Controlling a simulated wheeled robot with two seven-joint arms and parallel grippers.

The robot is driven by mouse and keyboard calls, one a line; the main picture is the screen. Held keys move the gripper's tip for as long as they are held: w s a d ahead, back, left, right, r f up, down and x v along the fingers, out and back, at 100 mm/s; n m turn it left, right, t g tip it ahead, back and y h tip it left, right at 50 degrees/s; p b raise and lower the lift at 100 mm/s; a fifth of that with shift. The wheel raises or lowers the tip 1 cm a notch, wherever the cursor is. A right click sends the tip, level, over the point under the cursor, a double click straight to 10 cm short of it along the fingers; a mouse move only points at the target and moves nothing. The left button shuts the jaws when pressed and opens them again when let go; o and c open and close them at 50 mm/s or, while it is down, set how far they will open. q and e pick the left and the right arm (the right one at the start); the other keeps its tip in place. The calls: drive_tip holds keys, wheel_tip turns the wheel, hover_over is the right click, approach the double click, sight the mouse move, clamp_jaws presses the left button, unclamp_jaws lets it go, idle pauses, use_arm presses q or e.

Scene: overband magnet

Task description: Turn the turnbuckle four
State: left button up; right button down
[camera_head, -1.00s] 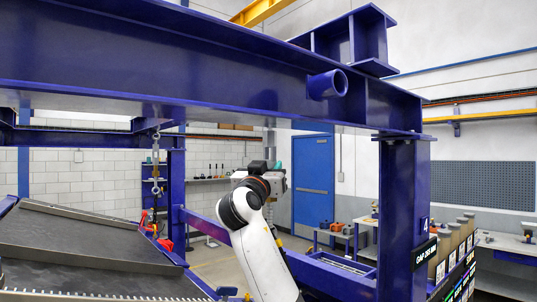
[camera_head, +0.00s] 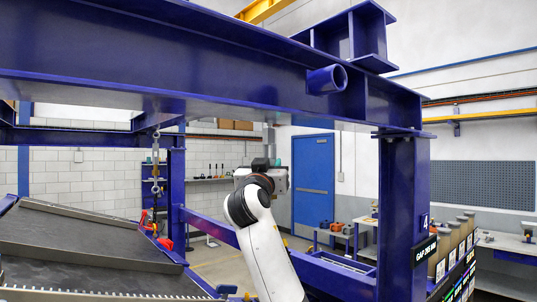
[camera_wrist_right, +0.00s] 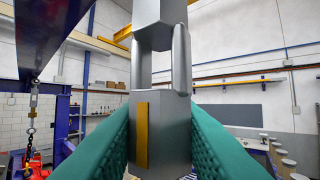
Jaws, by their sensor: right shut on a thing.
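In the right wrist view a grey turnbuckle (camera_wrist_right: 178,140) stands upright, with two side bars around an open window and a yellow stripe on its lower body. The teal fingers of my right gripper (camera_wrist_right: 160,125) are shut on that lower body, one on each side. In the head view my right gripper (camera_head: 277,172) is below the blue beam, at the end of my white arm. There the turnbuckle is mostly hidden; a grey rod (camera_head: 270,138) shows above the gripper. My left gripper is not in view.
The big blue beam (camera_head: 200,70) spans overhead, with a blue post (camera_head: 402,200) marked 4 at right. Another turnbuckle with chain (camera_head: 155,170) hangs at left above a dark sloped belt (camera_head: 75,240). A blue door (camera_head: 313,180) and benches stand behind.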

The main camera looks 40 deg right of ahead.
drive_tip(key=shift+n+t+y, duration=0.9)
drive_tip(key=shift+t+y, duration=0.2)
drive_tip(key=shift+y, duration=0.2)
drive_tip(key=shift+f+t+y, duration=0.1)
drive_tip(key=shift+t+y, duration=0.2)
drive_tip(key=shift+n+t+y, duration=0.3)
drive_tip(key=shift+n+y, duration=0.1)
drive_tip(key=shift+n, duration=0.1)
drive_tip(key=shift+n+t+y, duration=0.9)
drive_tip(key=shift+y, duration=0.7)
drive_tip(key=n+t+y, duration=0.1)
drive_tip(key=n+y, duration=0.1)
drive_tip(key=y, duration=0.1)
drive_tip(key=shift+y+p, duration=0.3)
drive_tip(key=shift+p, duration=0.1)
drive_tip(key=shift+n+t+y, duration=0.3)
drive_tip(key=shift+n+y, duration=0.1)
drive_tip(key=shift+y, duration=0.3)
drive_tip(key=shift+a, duration=0.1)
